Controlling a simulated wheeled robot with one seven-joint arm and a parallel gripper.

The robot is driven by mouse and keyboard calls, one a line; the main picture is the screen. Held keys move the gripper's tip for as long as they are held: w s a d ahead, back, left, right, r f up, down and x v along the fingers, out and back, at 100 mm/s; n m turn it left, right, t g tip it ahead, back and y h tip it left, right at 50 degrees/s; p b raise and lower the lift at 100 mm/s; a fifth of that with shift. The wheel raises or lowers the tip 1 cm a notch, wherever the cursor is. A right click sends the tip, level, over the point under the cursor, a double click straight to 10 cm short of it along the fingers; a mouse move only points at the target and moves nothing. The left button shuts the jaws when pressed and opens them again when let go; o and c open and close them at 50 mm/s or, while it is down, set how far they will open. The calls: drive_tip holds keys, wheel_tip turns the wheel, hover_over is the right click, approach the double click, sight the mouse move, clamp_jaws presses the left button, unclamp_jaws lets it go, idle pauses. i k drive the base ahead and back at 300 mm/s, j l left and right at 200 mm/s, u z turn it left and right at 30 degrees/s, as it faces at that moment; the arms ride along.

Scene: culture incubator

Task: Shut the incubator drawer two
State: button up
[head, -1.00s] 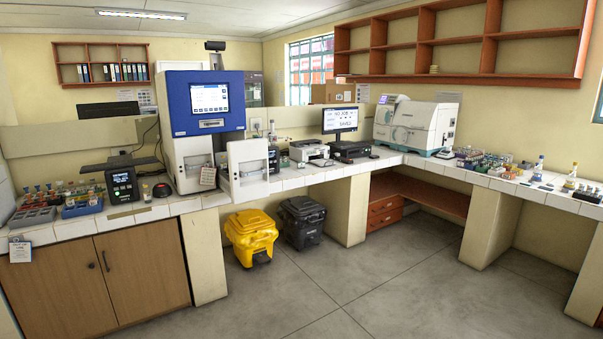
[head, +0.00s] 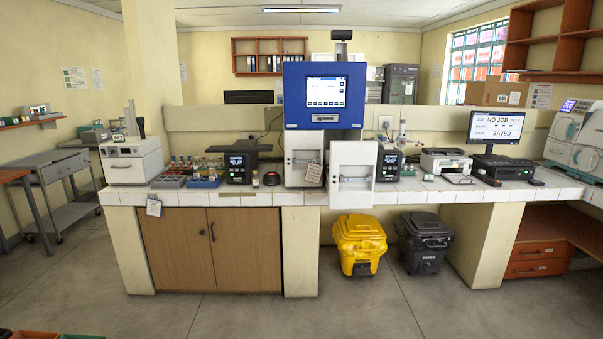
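The incubator (head: 323,100), a tall white and blue machine with a lit screen, stands on the tiled counter near the middle of the head view. Its lower part has two white drawer fronts side by side. The left drawer front (head: 304,157) sits back against the body with a paper tag hanging on it. The right drawer (head: 352,175) stands forward of the body, pulled out past the counter's front edge. I cannot read a number on either drawer. My gripper is not in view.
The white counter (head: 262,198) runs across the room. Under it are a wooden cupboard (head: 210,250), a yellow bin (head: 360,243) below the pulled-out drawer, and a black bin (head: 424,242). The grey floor (head: 330,310) before the counter is clear.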

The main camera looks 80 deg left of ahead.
sight(349, 170)
drive_tip(key=i+j+u, duration=0.15)
drive_tip(key=u, duration=0.3)
drive_tip(key=i+u, duration=0.65)
drive_tip(key=u, duration=0.2)
drive_tip(key=i+u, duration=0.25)
drive_tip(key=u, duration=0.15)
drive_tip(key=i+u, duration=0.5)
drive_tip(key=i, duration=0.25)
drive_tip(key=i+l+u, duration=0.4)
drive_tip(key=l, duration=0.2)
drive_tip(key=i+l+u, duration=0.4)
drive_tip(key=l, duration=0.3)
drive_tip(key=i+l+u, duration=0.2)
drive_tip(key=l, duration=0.2)
